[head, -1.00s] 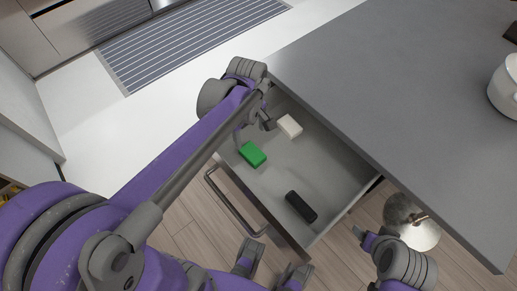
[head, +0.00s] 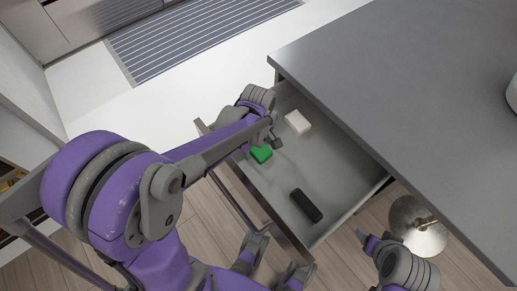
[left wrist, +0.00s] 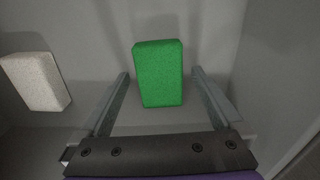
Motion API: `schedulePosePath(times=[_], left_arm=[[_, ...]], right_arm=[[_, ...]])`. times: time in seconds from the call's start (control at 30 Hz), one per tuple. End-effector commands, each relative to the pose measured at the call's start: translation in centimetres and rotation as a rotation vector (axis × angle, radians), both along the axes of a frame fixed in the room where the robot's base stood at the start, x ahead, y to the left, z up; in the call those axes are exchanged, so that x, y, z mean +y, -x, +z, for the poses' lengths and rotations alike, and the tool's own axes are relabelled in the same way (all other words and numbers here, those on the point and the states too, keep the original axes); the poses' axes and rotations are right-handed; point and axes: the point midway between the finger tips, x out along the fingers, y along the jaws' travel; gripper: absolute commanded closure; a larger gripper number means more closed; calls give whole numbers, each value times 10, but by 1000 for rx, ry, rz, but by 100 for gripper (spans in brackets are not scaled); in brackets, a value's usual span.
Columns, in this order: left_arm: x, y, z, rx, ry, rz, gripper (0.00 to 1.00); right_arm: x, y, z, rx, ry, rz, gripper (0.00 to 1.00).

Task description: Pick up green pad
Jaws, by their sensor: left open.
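The green pad (head: 262,154) lies in the open drawer (head: 337,205), partly hidden by my left arm in the head view. In the left wrist view the green pad (left wrist: 159,73) stands out ahead of and between the two open fingers. My left gripper (head: 270,145) is open and empty, over the drawer beside the pad; it also shows in the left wrist view (left wrist: 160,82). My right gripper (head: 364,240) is at the lower right, outside the drawer; its jaws are too small to judge.
A white block (head: 298,122) and a black block (head: 306,206) lie in the same drawer. The white block (left wrist: 36,80) is left of the pad in the wrist view. The grey countertop (head: 400,110) overhangs the drawer's back. A round metal object (head: 416,222) stands near my right gripper.

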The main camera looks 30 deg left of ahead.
Motion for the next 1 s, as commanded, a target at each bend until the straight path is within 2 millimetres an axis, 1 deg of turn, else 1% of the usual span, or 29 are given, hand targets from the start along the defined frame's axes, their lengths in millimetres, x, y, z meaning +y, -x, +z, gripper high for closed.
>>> schedulePosePath(times=[0.13,0.27,0.3,0.37,0.4,0.47,0.5,0.57,0.6,0.87,0.97,1.0], left_arm=[[0,0,1,0,0,0,0],[0,0,1,0,0,0,23],[0,0,1,0,0,0,31],[0,0,1,0,0,0,41],[0,0,1,0,0,0,49],[0,0,1,0,0,0,59],[0,0,1,0,0,0,67],[0,0,1,0,0,0,77],[0,0,1,0,0,1,85],[0,0,3,0,0,0,85],[0,0,14,-1,0,0,85],[0,0,21,-1,0,1,85]], right_arm=[[0,0,0,0,0,0,26],[0,0,0,0,0,0,26],[0,0,0,0,0,0,26],[0,0,0,0,0,0,26],[0,0,0,0,0,0,26],[0,0,0,0,0,0,26],[0,0,0,0,0,0,26],[0,0,0,0,0,0,26],[0,0,0,0,0,0,26],[0,0,1,0,0,0,26],[0,0,4,-1,0,0,26],[0,0,6,-2,0,0,26]])
